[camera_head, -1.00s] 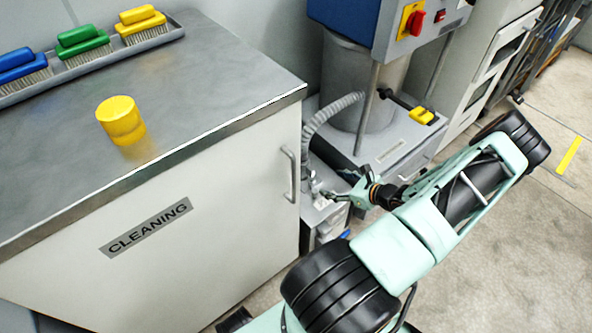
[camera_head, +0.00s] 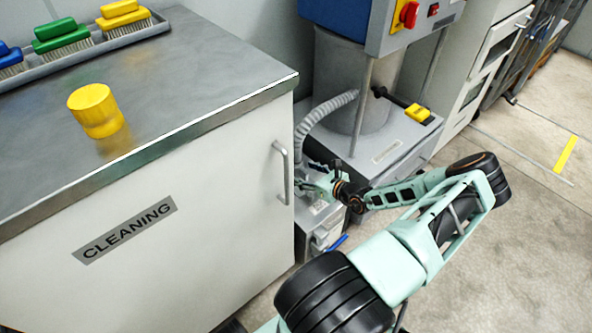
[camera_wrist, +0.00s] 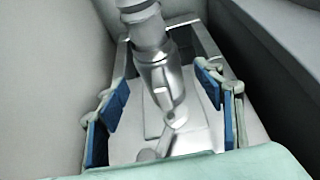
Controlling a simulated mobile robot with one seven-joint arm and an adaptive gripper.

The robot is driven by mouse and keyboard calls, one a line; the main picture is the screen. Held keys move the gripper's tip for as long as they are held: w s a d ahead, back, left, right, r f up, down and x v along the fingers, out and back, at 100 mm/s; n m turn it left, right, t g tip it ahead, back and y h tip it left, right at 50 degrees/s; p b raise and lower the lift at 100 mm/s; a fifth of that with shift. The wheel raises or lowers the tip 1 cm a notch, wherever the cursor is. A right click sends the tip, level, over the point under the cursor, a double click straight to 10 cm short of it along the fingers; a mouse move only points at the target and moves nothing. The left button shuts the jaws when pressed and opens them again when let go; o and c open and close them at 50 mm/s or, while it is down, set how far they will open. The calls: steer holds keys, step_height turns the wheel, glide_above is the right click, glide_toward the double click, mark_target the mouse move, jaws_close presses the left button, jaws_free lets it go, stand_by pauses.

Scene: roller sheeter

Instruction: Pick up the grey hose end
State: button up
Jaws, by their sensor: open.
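The grey ribbed hose (camera_head: 324,110) curves down from the machine beside the cleaning cabinet in the head view. Its lower end is mostly hidden behind my gripper (camera_head: 312,183). In the wrist view the hose end (camera_wrist: 140,20) comes in from the top and joins a grey metal fitting (camera_wrist: 163,88), which runs down to a box-like unit. My gripper (camera_wrist: 163,95) is open, with blue-padded fingers to the left and right of the fitting. A gap shows on each side, and the gripper holds nothing. How far the fitting reaches between the pads is hard to tell.
The white cleaning cabinet (camera_head: 160,240) with its handle (camera_head: 282,172) stands close on the left. The machine's base (camera_head: 385,150) and a yellow-ended lever (camera_head: 419,113) are on the right. A yellow cup (camera_head: 96,112) stands on the cabinet top. The floor at right is clear.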

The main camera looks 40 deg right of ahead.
steer(key=shift+x, duration=0.9)
steer(key=shift+c, duration=0.3)
steer(key=c, duration=1.5)
steer(key=shift+r, duration=0.1)
jaws_close()
steer(key=shift+r, duration=0.1)
